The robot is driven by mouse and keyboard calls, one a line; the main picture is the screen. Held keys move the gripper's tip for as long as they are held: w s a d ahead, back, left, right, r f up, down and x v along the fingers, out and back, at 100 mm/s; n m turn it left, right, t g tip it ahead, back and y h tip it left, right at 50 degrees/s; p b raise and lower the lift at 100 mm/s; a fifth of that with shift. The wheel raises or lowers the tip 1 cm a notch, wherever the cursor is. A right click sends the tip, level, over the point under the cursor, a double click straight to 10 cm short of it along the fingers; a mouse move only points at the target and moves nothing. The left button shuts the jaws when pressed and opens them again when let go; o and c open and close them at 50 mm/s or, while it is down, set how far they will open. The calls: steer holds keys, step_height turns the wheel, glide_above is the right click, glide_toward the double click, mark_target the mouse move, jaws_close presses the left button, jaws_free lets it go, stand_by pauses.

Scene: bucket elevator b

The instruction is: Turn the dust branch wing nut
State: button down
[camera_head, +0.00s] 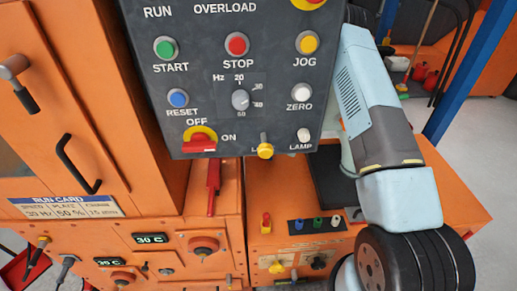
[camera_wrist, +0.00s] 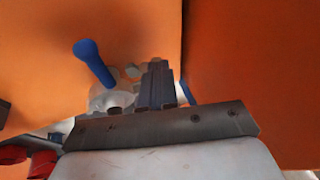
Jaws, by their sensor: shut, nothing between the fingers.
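In the wrist view, my gripper (camera_wrist: 157,85) is shut and empty, its dark fingers close together in front of a pale round flange (camera_wrist: 103,98) with bolt heads, set against orange housing. A blue rounded lever (camera_wrist: 95,62) rises from the flange at the left of the fingers, and a small blue piece (camera_wrist: 186,92) shows just right of them. These may be parts of the dust branch wing nut; I cannot tell whether they are one piece or whether the fingers touch them. The head view does not show my fingers.
Orange panels (camera_wrist: 240,70) stand close around my gripper in the wrist view, with red round parts (camera_wrist: 42,163) at lower left. In the head view, a grey control box (camera_head: 215,120) hangs in front, beside my arm. A blue post (camera_head: 470,70) stands at right.

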steer(key=shift+s+a+f, duration=0.3)
steer(key=shift+s+a, duration=0.05)
steer(key=shift+a, duration=0.05)
steer(key=shift+d+f, duration=0.15)
steer(key=shift+d, duration=0.15)
steer(key=shift+s+d, duration=0.1)
steer(key=shift+d, duration=0.1)
steer(key=shift+s+d, duration=0.1)
steer(key=w+v, duration=0.1)
steer(key=v, duration=1.3)
steer(key=shift+r, duration=0.2)
